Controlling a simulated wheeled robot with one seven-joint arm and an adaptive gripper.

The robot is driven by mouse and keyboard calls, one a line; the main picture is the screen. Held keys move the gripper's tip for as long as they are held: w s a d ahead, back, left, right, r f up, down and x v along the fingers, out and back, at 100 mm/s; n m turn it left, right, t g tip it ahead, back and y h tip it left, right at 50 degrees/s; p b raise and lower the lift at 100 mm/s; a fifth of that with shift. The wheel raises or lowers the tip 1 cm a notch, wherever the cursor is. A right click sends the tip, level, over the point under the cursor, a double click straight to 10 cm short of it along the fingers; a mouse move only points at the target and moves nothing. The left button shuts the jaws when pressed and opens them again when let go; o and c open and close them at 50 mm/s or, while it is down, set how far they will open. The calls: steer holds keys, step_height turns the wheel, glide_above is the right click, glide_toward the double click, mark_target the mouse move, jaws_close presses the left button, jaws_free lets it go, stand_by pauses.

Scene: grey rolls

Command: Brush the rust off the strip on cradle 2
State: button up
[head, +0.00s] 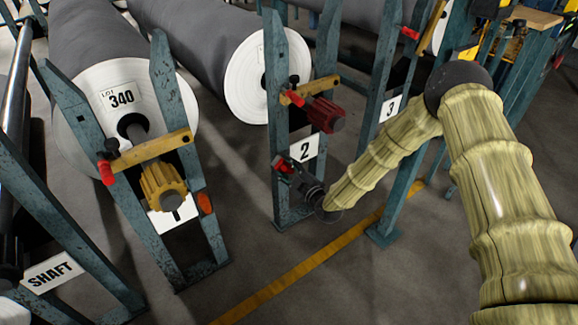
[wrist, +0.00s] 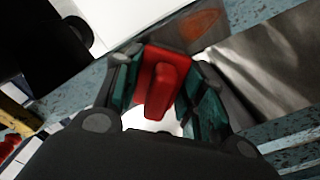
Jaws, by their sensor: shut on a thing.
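Cradle 2, a blue-grey speckled stand (head: 277,130) with a white number 2 plate (head: 304,148), is in the middle of the head view. My gripper (head: 287,167) is beside its leg, just below the plate. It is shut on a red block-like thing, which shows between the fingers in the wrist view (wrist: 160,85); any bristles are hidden. Just beyond it in the wrist view is a dark brownish strip with an orange-brown oval patch (wrist: 203,23). I cannot tell whether the red thing touches that strip. My gripper hides the strip in the head view.
Left of cradle 2 stands another cradle (head: 168,85) bearing the grey roll marked 340 (head: 122,98), with an orange patch (head: 205,203) on its leg. Cradle 3 (head: 383,140) is at the right, close to my arm. A yellow line (head: 290,277) crosses clear floor in front.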

steer(key=shift+p+v, duration=1.2)
steer(key=shift+v, duration=1.8)
steer(key=shift+p+v, duration=0.5)
steer(key=shift+v, duration=1)
